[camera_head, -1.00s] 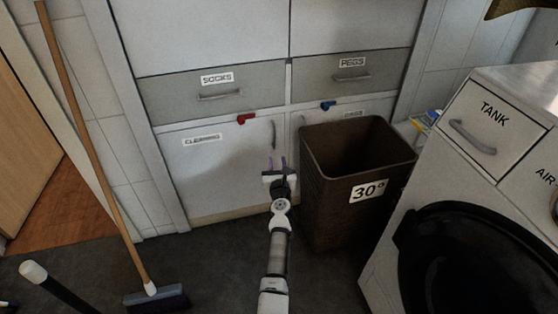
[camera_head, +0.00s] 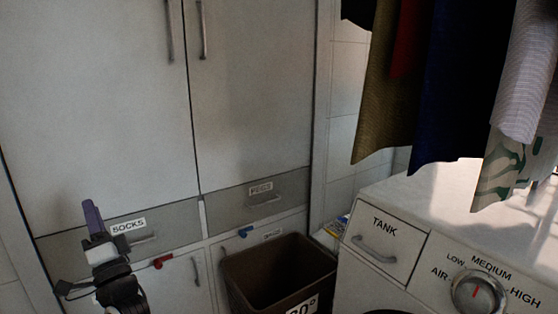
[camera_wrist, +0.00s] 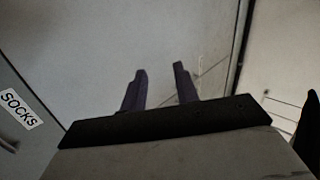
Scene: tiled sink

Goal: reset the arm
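My gripper (camera_head: 92,216) is at the lower left of the head view, raised in front of the grey SOCKS drawer (camera_head: 172,226). In the wrist view my gripper (camera_wrist: 158,75) shows two purple fingers standing apart with nothing between them. It is open and empty. The SOCKS label also shows at the left edge of the wrist view. No thing is seen touching the fingers.
Tall white cabinet doors (camera_head: 95,100) stand behind my arm. A dark bin (camera_head: 280,270) marked 30° stands right of it. A white machine with a TANK drawer (camera_head: 385,240) is at the right, with clothes (camera_head: 440,80) hanging above it.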

